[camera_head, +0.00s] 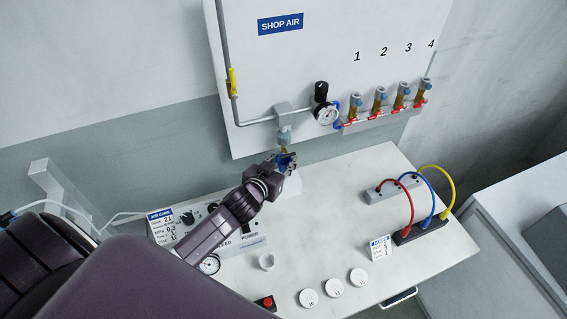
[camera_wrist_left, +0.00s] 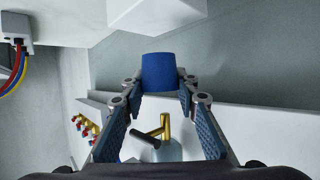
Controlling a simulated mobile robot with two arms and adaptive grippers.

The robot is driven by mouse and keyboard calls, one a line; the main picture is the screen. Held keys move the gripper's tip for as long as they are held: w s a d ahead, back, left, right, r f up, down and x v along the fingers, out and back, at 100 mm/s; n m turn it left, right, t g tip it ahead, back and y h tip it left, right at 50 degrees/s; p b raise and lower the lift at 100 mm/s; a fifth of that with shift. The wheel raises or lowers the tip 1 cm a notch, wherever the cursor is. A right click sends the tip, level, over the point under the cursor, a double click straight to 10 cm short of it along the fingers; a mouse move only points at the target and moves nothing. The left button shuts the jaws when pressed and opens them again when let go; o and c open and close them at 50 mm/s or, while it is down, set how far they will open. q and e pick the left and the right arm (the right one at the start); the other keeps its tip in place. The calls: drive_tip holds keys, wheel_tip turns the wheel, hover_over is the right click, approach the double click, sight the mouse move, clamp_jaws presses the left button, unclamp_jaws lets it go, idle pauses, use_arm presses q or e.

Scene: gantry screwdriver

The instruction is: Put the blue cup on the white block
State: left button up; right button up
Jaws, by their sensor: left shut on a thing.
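The blue cup (camera_wrist_left: 158,72) is between the fingertips of my left gripper (camera_wrist_left: 160,88) in the left wrist view. In the head view, my left gripper (camera_head: 284,163) is at the back of the table, below the wall panel's fitting, shut on the cup. There the cup is small and partly covered by the fingers. The white block (camera_head: 293,186) stands on the table just below the gripper, partly hidden by my arm. A white block-like shape (camera_wrist_left: 155,12) shows beyond the cup in the left wrist view, cut by the top edge. My right gripper is not in view.
A brass fitting (camera_wrist_left: 166,126) with a dark handle is close by the left gripper. The shop air panel (camera_head: 260,80) rises behind the table (camera_head: 330,225). Cable blocks (camera_head: 393,190) stand at the right.

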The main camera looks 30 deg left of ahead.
sight(281, 170)
use_arm(q)
drive_tip(key=shift+w+a, duration=0.2)
drive_tip(key=shift+a, duration=0.05)
drive_tip(key=shift+f, duration=1.75)
drive_tip(key=shift+f, duration=0.15)
drive_tip(key=o, duration=0.8)
drive_tip(key=shift+c, duration=0.2)
